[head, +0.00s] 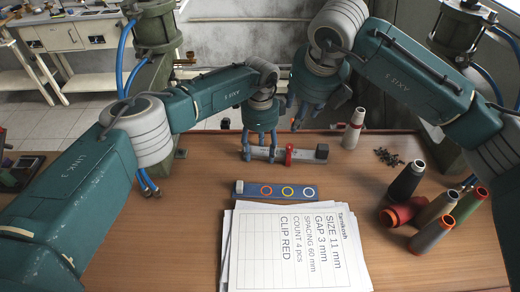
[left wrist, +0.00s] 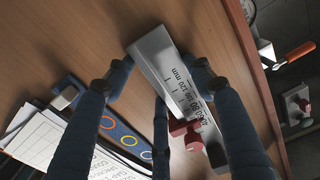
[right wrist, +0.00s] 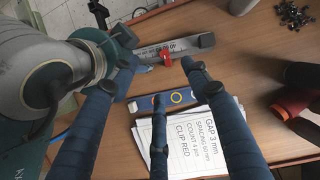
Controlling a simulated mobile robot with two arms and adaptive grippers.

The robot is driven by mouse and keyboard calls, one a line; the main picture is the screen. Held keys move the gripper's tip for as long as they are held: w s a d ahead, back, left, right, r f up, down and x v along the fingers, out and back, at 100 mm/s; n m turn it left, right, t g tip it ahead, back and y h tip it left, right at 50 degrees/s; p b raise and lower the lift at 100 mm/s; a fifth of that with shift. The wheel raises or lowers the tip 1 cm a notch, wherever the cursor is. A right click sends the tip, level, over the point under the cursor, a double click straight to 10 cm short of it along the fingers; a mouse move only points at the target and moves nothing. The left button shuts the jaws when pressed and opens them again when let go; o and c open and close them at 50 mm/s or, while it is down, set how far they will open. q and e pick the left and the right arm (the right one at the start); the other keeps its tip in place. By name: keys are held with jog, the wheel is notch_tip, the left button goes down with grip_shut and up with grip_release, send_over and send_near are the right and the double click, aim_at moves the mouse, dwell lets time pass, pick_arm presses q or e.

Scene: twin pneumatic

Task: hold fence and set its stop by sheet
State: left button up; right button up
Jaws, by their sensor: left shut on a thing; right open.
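The fence is a pale metal bar with a millimetre scale (left wrist: 165,75), lying along the far part of the table; it also shows in the head view (head: 309,155). A red stop (head: 289,154) sits on it, between its middle and its dark-blocked end. My left gripper (head: 259,148) is shut on the fence, its fingers on both sides of the bar. My right gripper (head: 305,119) is open and empty, above and behind the stop. The printed sheet (head: 295,245) lies at the front on a stack of papers and reads "SPACING 60 mm", "GAP 3 mm", "CLIP RED".
A blue strip with coloured rings (head: 277,191) lies between fence and sheet. A pale cone (head: 353,130) stands right of the fence. Small black pieces (head: 388,157) and several coloured cones (head: 406,181) are at the right. The table left of the sheet is clear.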

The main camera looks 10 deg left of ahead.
pick_arm(q)
jog(key=o, duration=1.3)
jog(key=shift+o, duration=0.2)
jog(key=shift+r, duration=0.1)
notch_tip(320, 180, up, 12)
